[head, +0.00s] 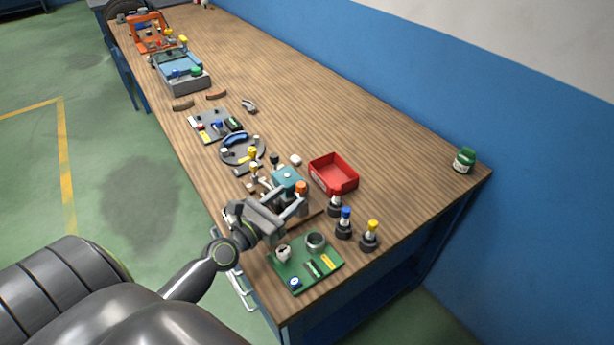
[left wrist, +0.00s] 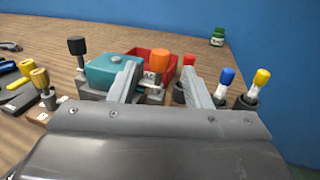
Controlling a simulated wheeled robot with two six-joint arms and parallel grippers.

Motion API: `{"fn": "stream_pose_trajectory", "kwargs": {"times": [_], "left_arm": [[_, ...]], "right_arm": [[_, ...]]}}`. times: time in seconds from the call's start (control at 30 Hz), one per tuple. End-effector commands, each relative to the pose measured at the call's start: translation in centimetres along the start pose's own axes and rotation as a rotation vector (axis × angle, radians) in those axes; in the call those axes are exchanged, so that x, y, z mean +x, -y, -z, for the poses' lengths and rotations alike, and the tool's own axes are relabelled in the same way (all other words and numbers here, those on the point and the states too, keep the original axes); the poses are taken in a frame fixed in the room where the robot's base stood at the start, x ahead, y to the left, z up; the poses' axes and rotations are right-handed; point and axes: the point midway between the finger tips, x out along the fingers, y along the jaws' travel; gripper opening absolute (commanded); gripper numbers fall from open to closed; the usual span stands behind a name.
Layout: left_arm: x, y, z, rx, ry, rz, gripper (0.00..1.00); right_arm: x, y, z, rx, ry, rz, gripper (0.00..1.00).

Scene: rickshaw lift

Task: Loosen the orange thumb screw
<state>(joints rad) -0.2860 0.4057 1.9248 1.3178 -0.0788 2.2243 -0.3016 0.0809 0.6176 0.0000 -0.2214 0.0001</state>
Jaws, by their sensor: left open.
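The orange thumb screw (head: 300,187) stands upright at the right side of a teal-topped fixture (head: 287,177) on the workbench. In the left wrist view the orange thumb screw (left wrist: 160,59) shows between my two fingers, beyond their tips or level with them; I cannot tell which. My left gripper (head: 290,208) is open, with its fingers spread and pointing at the fixture. It also shows in the left wrist view (left wrist: 162,80). The lower part of the screw is partly hidden by a finger in the head view. My right gripper is not in view.
A red bin (head: 334,176) stands behind the fixture. Blue-topped (head: 345,222) and yellow-topped (head: 370,234) tools stand in dark holders to the right. A green board (head: 318,283) lies at the near edge. The bench's far right side is mostly clear, with a green jar (head: 464,160).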

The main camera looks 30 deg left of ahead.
Motion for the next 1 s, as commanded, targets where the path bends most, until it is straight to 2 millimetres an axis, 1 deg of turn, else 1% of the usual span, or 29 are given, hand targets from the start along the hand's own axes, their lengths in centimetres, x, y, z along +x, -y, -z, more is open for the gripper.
{"fn": "stream_pose_trajectory", "kwargs": {"times": [0.03,0.1,0.2,0.4,0.5,0.6,0.87,1.0], "left_arm": [[1.1,0.0,-0.3,-0.003,0.003,0.000,0.44],[2.5,0.1,-0.3,-0.002,0.002,0.001,0.44],[4.2,0.0,-0.1,-0.003,0.002,0.000,0.44],[6.8,0.0,0.0,-0.001,0.000,0.000,0.44],[7.5,0.0,0.0,-0.002,-0.001,0.001,0.44],[7.8,0.0,0.1,-0.002,-0.001,0.001,0.44],[7.8,0.0,0.1,-0.001,-0.001,0.001,0.44],[7.8,0.0,0.1,-0.001,-0.001,0.000,0.26]], "right_arm": [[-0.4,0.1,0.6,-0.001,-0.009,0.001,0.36],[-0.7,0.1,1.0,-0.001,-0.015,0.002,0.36],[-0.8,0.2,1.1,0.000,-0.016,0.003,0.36],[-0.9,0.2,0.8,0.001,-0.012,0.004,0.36],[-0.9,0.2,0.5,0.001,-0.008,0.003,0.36],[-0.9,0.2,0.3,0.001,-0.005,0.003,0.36],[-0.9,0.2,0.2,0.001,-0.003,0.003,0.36],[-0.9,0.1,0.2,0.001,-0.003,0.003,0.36]]}}
